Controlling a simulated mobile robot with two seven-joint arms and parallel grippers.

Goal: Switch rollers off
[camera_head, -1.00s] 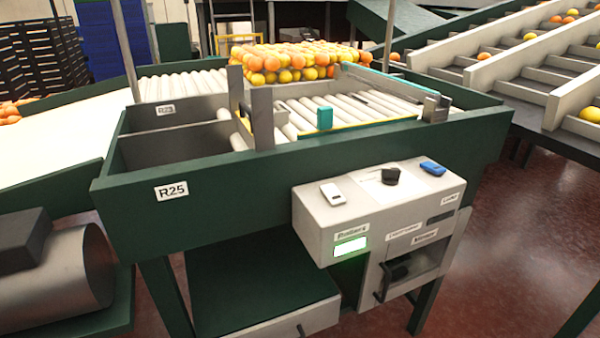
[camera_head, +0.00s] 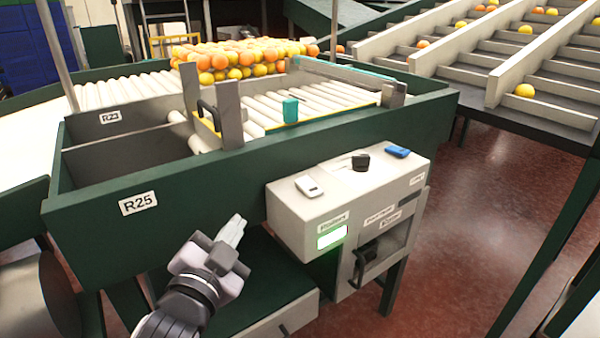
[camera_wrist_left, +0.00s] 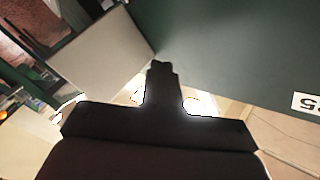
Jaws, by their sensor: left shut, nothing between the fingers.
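The rollers switch (camera_head: 332,236) is a lit green-white rocker under a label reading "Rollers", on the front of a light grey control box (camera_head: 290,222). The rollers (camera_head: 265,112) lie in the green frame behind the box. My left gripper (camera_head: 237,222) is shut and empty, in front of the green side panel, left of the box and apart from the switch. In the left wrist view the gripper (camera_wrist_left: 161,68) is a dark silhouette with its fingers together. The switch cannot be made out there. My right gripper is not in view.
On top of the box are a white device (camera_head: 309,186), a black knob (camera_head: 360,162) and a blue item (camera_head: 397,151). Below is an open compartment with a dark handle (camera_head: 364,262). Piled oranges (camera_head: 240,60) lie behind. Red floor (camera_head: 470,220) is clear on the right.

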